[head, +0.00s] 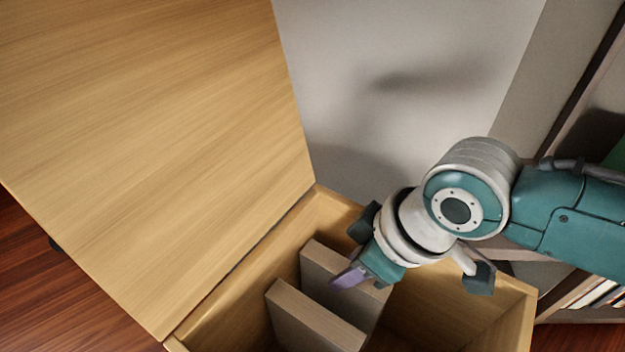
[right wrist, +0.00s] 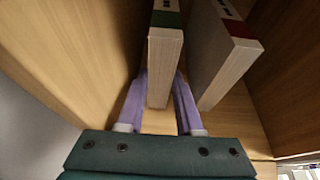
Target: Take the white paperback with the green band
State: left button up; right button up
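The white paperback with the green band (right wrist: 164,58) stands upright in an open wooden box (head: 510,288). Its pale page edge and green end show in the right wrist view. My right gripper (right wrist: 161,82) has one purple finger on each side of it, very close to its faces. Whether the fingers press on it is not clear. In the head view, my right gripper (head: 348,278) reaches down into the box at the farther of two books. The bands are not readable there. My left gripper is not in view.
A second book with a red band (right wrist: 232,62) stands beside the first, just right of the right finger in the wrist view. The box walls are close around. A large wooden panel (head: 150,130) rises at the left; bookshelves (head: 585,300) stand at the right.

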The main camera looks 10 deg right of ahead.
grip_shut()
dwell(1.0)
